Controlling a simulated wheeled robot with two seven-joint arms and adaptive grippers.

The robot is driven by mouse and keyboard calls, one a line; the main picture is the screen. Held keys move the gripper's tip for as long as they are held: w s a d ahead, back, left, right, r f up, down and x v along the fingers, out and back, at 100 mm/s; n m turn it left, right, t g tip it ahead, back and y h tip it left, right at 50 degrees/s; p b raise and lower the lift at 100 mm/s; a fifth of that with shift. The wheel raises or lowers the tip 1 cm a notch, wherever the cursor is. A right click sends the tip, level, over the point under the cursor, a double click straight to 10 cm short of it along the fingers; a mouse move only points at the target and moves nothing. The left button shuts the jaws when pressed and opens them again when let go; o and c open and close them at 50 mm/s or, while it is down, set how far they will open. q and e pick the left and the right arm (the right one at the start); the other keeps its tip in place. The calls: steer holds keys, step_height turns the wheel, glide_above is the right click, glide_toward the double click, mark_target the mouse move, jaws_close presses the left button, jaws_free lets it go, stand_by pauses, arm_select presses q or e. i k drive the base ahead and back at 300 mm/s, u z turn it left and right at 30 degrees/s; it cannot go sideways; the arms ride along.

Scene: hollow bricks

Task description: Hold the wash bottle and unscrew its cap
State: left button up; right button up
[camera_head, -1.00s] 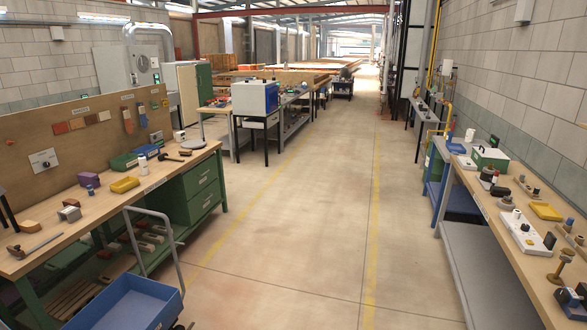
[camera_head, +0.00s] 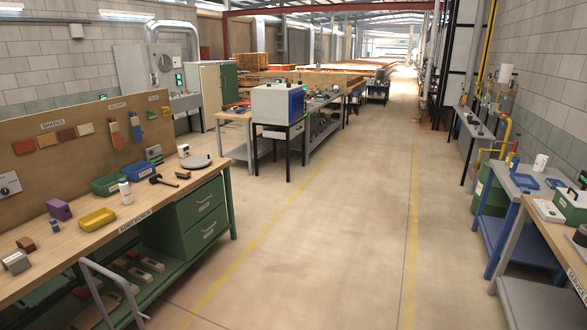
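A small white bottle (camera_head: 125,191) stands upright on the left wooden workbench (camera_head: 150,206), beside the green and blue bins. It may be the wash bottle; it is too small to make out its cap or a spout. A white cylinder (camera_head: 541,163) stands on the blue table at the right, and I cannot tell what it is. Neither of my grippers is in view.
The aisle floor (camera_head: 310,240) ahead is clear between the benches. A cart handle (camera_head: 110,290) stands in front of the left bench. A yellow tray (camera_head: 97,218), a green bin (camera_head: 107,184) and a hammer (camera_head: 163,180) lie near the bottle. A blue table (camera_head: 505,215) stands right.

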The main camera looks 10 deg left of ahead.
mark_target(125, 190)
steer(key=u, duration=0.2)
steer(key=i, duration=2)
steer(key=u, duration=0.95)
steer(key=i, duration=2.25)
steer(key=u, duration=1.2)
steer(key=i, duration=1.05)
steer(key=u, duration=0.25)
